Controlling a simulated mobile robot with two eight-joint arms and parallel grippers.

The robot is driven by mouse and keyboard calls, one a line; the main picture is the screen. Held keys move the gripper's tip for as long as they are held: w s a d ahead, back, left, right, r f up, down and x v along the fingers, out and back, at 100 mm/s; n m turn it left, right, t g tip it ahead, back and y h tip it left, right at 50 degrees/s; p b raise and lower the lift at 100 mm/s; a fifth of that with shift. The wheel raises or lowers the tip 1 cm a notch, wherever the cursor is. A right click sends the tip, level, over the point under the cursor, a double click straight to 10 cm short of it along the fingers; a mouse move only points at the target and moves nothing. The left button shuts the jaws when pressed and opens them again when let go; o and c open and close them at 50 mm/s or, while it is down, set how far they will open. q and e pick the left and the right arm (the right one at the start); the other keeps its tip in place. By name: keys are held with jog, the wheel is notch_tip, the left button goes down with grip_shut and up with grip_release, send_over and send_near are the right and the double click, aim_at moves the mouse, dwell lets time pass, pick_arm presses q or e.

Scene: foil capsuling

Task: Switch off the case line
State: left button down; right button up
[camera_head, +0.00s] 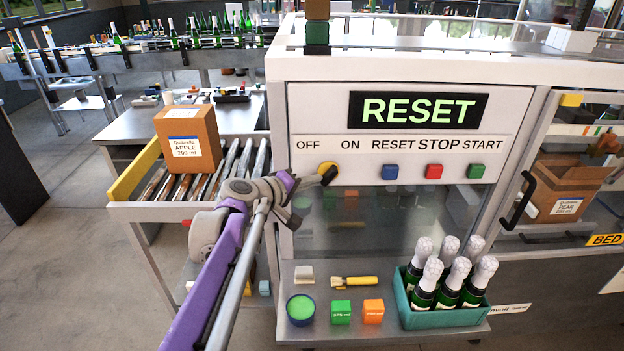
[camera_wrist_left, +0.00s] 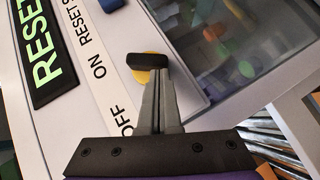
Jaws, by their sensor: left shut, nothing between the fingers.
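The selector switch (camera_head: 326,168) is a yellow disc with a black handle, set below the words OFF and ON on the white panel (camera_head: 306,120). Its handle seems to lean with its upper end to the right, towards ON. My left gripper (camera_head: 310,188) is at the switch, shut and empty. In the left wrist view, the gripper's fingertips (camera_wrist_left: 155,78) overlap the black handle (camera_wrist_left: 146,62) and hide part of the yellow disc (camera_wrist_left: 149,77). I cannot tell whether they touch it. The display (camera_head: 418,109) reads RESET in green. My right gripper is not in view.
Blue (camera_head: 390,172), red (camera_head: 433,171) and green (camera_head: 476,171) buttons sit right of the switch. A teal crate (camera_head: 445,318) of foil-topped bottles stands on the shelf below. A carton (camera_head: 187,139) rests on the rollers at the left.

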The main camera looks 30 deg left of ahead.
pick_arm(q)
jog(key=f+n+t, duration=0.1)
jog(key=f+n+t+h, duration=0.1)
jog(key=n+t, duration=0.1)
jog(key=f+n+t, duration=0.1)
jog(key=n+t, duration=0.1)
jog(key=shift+w+d+h+b, duration=0.25)
jog(key=shift+d+h+b, duration=0.15)
jog(key=shift+d+f+n+t, duration=0.1)
jog(key=shift+n+t, duration=0.5)
jog(key=shift+n, duration=0.1)
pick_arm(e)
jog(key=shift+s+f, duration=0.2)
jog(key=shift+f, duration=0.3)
pick_arm(q)
jog(key=b, duration=0.4)
send_near(323, 186)
notch_tip(323, 186, down, 6)
jog(key=s+a, duration=0.2)
jog(key=s, duration=0.1)
jog(key=shift+w+a+r, duration=0.15)
jog(key=shift+r, duration=0.1)
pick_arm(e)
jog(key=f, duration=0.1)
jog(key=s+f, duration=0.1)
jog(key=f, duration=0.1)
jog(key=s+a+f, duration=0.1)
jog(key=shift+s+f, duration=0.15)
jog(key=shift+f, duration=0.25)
